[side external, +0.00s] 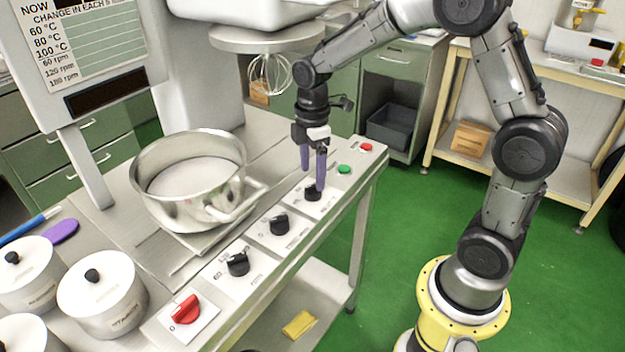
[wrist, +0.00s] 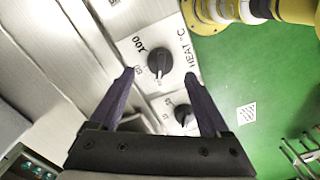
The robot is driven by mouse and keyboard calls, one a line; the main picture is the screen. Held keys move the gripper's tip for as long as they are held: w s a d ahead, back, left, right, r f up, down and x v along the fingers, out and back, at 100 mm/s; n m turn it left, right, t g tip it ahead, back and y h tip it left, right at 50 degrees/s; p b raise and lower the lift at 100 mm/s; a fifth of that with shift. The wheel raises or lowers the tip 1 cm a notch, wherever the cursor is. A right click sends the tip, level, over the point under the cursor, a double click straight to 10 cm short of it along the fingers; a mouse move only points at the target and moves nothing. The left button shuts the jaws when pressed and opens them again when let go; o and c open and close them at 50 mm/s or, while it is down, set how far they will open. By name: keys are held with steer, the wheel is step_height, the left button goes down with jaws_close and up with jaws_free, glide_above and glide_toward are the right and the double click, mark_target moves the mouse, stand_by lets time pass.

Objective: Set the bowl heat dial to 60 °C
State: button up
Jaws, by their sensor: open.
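The bowl heat dial (wrist: 160,62) is a black knob on a white plate marked "HEAT °C" in the wrist view. "100" reads at its upper left; the smaller marks are hard to read. A pale pointer line on the knob points toward the bottom of that view. In the side view this appears to be the far black dial (side external: 313,192), partly covered by a finger. My gripper (side external: 312,179) is open, its purple fingers pointing down at the dial. In the wrist view the fingertips (wrist: 159,73) lie on either side of the knob, with gaps.
Two more black dials (side external: 279,225) (side external: 238,263) and a red knob (side external: 185,309) line the bench front. Green (side external: 344,170) and red (side external: 366,147) buttons lie beyond my gripper. A steel bowl (side external: 165,205), whisk (side external: 270,75) and white lidded pots (side external: 103,300) stand left.

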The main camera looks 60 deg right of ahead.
mark_target(312, 186)
steer(key=shift+r, duration=1.9)
steer(key=s+a+r+m+t, duration=0.2)
steer(key=s+a+r+t, duration=0.15)
steer(key=s+r, duration=0.75)
steer(key=s+f+m+t, duration=0.2)
steer(key=s+f+m, duration=0.1)
steer(key=s+m, duration=0.7)
steer(key=shift+a+f, duration=0.15)
steer(key=shift+a, duration=0.1)
